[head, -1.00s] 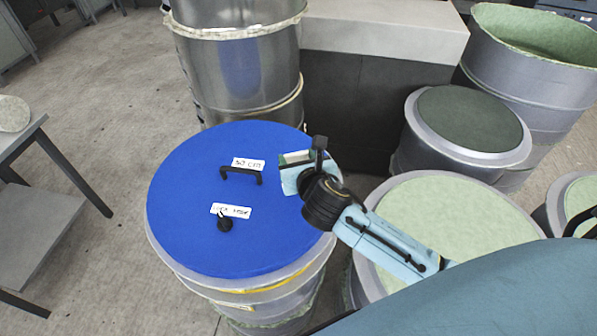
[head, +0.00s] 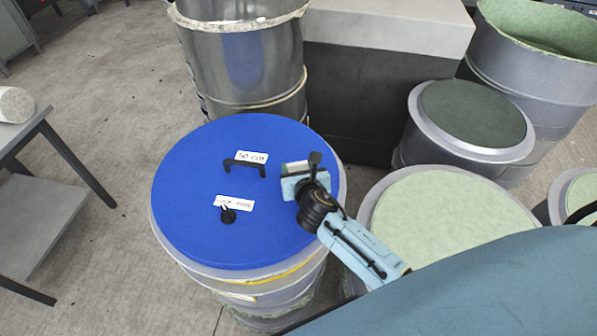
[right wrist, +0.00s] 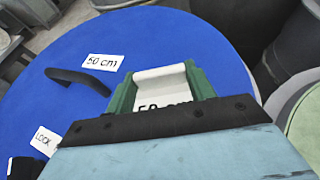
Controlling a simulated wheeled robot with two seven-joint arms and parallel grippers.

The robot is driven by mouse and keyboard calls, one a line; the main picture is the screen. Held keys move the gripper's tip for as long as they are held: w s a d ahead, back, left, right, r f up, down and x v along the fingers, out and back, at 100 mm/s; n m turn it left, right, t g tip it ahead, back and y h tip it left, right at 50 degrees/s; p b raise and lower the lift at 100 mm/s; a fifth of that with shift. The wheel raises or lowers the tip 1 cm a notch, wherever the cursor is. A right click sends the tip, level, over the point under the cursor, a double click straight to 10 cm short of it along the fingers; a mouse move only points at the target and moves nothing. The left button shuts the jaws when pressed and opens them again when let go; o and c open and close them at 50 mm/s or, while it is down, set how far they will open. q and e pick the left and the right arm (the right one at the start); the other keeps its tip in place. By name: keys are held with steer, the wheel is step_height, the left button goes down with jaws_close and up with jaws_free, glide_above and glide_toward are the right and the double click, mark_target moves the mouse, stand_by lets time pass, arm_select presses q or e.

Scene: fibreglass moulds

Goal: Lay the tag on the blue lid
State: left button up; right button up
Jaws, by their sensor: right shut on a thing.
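The blue lid (head: 200,170) covers a large round drum. It also fills much of the right wrist view (right wrist: 150,35). My right gripper (head: 297,170) is over the lid's right part, its arm coming from the lower right. In the right wrist view the green fingers (right wrist: 158,92) are shut on a white tag (right wrist: 160,78) with partly hidden "50 cm" lettering. I cannot tell whether the tag touches the lid. My left gripper is not in view.
The lid bears a black handle (head: 245,165), a "50 cm" label (head: 252,157), a second label (head: 234,202) and a black knob (head: 228,215). A metal drum (head: 240,60) stands behind, and a pale-green-topped drum (head: 440,215) at the right.

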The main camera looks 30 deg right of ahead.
steer(key=shift+f, duration=0.3)
steer(key=shift+f, duration=0.1)
steer(key=shift+f, duration=0.15)
steer(key=o, duration=1)
steer(key=shift+r, duration=0.25)
steer(key=p+v, duration=0.1)
steer(key=v, duration=1.1)
steer(key=shift+a, duration=0.1)
